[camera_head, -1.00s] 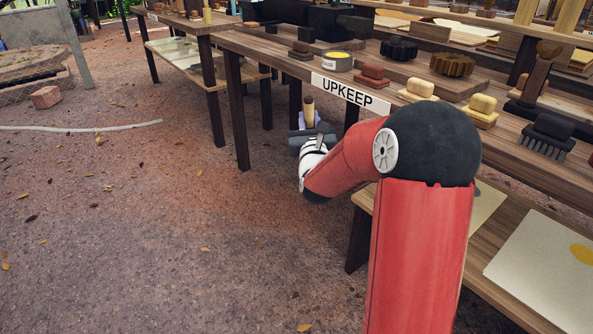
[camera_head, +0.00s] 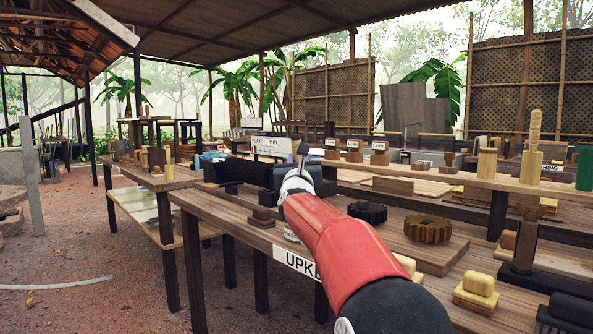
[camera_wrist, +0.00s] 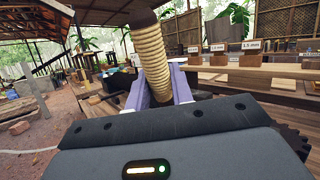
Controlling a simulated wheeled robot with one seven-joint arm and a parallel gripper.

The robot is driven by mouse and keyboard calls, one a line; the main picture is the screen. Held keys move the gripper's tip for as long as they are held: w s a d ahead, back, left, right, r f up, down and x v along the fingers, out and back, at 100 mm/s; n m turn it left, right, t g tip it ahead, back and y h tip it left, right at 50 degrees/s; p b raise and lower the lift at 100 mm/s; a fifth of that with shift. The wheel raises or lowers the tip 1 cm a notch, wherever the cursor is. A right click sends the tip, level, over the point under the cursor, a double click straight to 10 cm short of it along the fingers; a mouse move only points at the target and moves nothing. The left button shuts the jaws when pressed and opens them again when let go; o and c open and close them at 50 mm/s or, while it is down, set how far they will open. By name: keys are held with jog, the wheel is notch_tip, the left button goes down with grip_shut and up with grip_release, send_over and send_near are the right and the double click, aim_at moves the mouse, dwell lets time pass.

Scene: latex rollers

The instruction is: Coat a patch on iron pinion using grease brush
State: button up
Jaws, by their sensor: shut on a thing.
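My gripper (camera_head: 297,172) is raised above the back-left part of the UPKEEP bench, at the end of my red arm. In the wrist view its pale purple fingers (camera_wrist: 160,88) are shut on a cord-wrapped handle (camera_wrist: 151,50), which I take as the grease brush. The handle tilts, and its bristle end is hidden. A dark toothed gear (camera_head: 367,211) and a brown toothed gear (camera_head: 428,229) lie on a board to the right of my arm. The dark one looks like the iron pinion. The grease tin (camera_head: 290,233) is mostly hidden behind my arm.
The UPKEEP sign (camera_head: 296,262) is on the bench's front edge. A yellow-topped block (camera_head: 477,288) and a dark brush (camera_head: 570,309) are at the right. A raised shelf (camera_head: 455,172) with upright wooden pieces runs behind. Open ground lies left.

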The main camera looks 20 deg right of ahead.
jog(key=shift+w+d+f, duration=0.1)
jog(key=shift+w+f, duration=0.05)
jog(key=shift+w, duration=0.15)
jog(key=shift+s+f+b, duration=0.1)
jog(key=shift+f+b, duration=1.5)
jog(key=shift+f, duration=1.2)
jog(key=shift+f+b, duration=0.65)
jog(key=shift+b, duration=0.15)
jog(key=shift+r+p, duration=1.7)
jog(key=shift+r, duration=1.85)
